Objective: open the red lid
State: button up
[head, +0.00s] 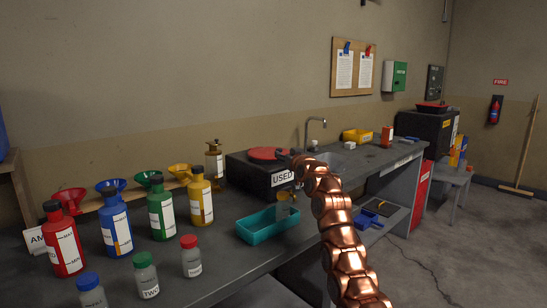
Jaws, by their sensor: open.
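A round red lid (267,153) lies on top of a black box (250,172) labelled "USED", on the counter left of the sink. The lid looks flat and closed. My copper arm reaches up from the bottom right to the box's right side. My gripper (290,155) is a small dark shape at the arm's far end, close to the lid's right edge. It is open. The arm's last links partly hide it, and I cannot tell whether it touches the lid.
A teal tray (245,226) stands before the box. Several coloured bottles with funnels and small jars, one with a red cap (188,241), stand at the left. A second black box (422,127) with a red top stands farther back. The tap (316,127) rises behind my arm.

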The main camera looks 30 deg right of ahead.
aim_at(280, 150)
jog(key=shift+w+d+p, duration=0.15)
jog(key=shift+w+p, duration=0.25)
jog(key=shift+w, duration=0.55)
jog(key=shift+w+d+r+p, duration=0.1)
jog(key=shift+w+d+p, duration=0.15)
jog(key=shift+w, duration=0.35)
jog(key=shift+w+p, duration=0.5)
jog(key=shift+w, duration=0.1)
jog(key=shift+w+d+p, duration=0.2)
jog(key=shift+w+p, duration=0.45)
jog(key=shift+w, duration=0.1)
jog(key=shift+w+d+p, duration=0.15)
jog(key=shift+w+p, duration=0.85)
jog(key=shift+p, duration=0.2)
jog(key=shift+d+f, duration=0.1)
jog(key=shift+f, duration=0.1)
grip_shut()
